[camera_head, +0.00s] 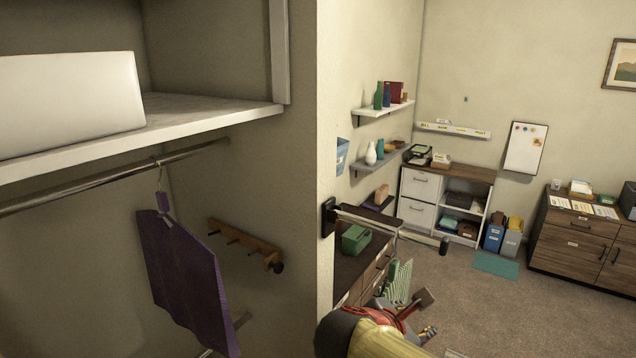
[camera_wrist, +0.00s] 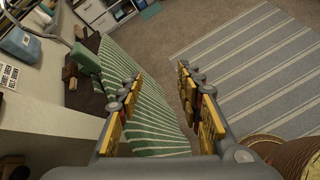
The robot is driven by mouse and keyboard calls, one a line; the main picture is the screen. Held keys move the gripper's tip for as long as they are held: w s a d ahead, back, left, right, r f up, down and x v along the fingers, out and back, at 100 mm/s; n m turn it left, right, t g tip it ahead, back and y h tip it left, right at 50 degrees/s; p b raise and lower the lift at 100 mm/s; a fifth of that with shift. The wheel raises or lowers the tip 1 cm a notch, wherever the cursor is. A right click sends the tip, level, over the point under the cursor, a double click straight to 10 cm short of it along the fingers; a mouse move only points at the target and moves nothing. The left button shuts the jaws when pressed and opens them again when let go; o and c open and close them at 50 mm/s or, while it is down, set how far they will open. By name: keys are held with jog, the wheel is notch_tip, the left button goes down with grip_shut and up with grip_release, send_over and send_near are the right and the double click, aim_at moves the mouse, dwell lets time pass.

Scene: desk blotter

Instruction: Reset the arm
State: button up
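My gripper (camera_wrist: 158,82) is open in the wrist view, its two yellow-padded fingers standing well apart. A green-and-white striped cloth (camera_wrist: 150,105) shows behind and between the fingers. I see no finger closed on it, and cannot tell whether any touches it. In the head view the striped cloth (camera_head: 399,280) shows beside the dark-topped drawer unit. My yellow, red and black arm is at the bottom centre of that view and hides part of the area there.
A wall edge (camera_head: 325,120) separates the closet at left from the room. In the closet, a purple garment (camera_head: 180,265) hangs from a rod (camera_head: 100,178). A green box (camera_head: 355,238) sits on the drawer unit (camera_head: 350,272). Carpet (camera_head: 480,310) is open at right; a striped rug (camera_wrist: 255,75) lies there.

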jog(key=s+f+m+g+y, duration=0.15)
jog(key=s+m+y, duration=0.25)
jog(key=s+m, duration=0.6)
jog(key=s+f+m+g+y, duration=0.1)
jog(key=s+f+m+y, duration=0.2)
jog(key=s+m, duration=0.65)
notch_tip(320, 180, down, 7)
jog(key=w+m+b, duration=0.2)
jog(key=m+b, duration=0.1)
jog(key=b, duration=0.4)
jog(key=shift+w+a+f+y, duration=0.15)
jog(key=shift+a+f+y, duration=0.05)
jog(key=shift+a+y, duration=0.15)
